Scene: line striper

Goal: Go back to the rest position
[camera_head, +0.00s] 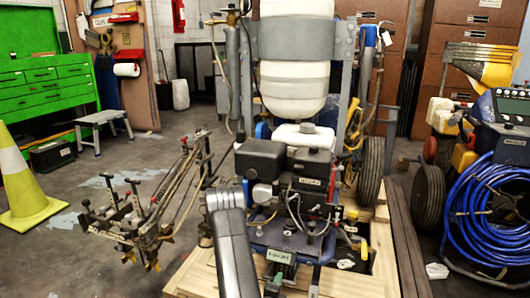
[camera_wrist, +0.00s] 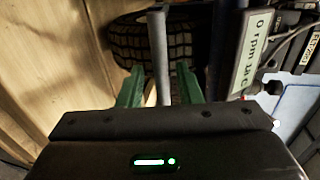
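The line striper (camera_head: 290,160) stands in the middle of the head view, with a white tank (camera_head: 295,75) at the top and a dark engine below. My grey arm (camera_head: 230,245) reaches up in front of it from the bottom edge. In the wrist view, my gripper (camera_wrist: 159,68) has its two green fingers spread apart. A grey bar (camera_wrist: 158,45) of the striper shows in the gap between them. I cannot tell whether it lies between the fingers or beyond them. No grasped object shows. My gripper's tips are not clear in the head view.
The striper stands on a wooden pallet (camera_head: 190,277). A blue hose coil (camera_head: 490,215) is close on the right. A yellow cone (camera_head: 22,185) and green cabinet (camera_head: 45,85) are on the left. A tyre (camera_wrist: 150,45) and labelled box (camera_wrist: 250,52) are near my gripper.

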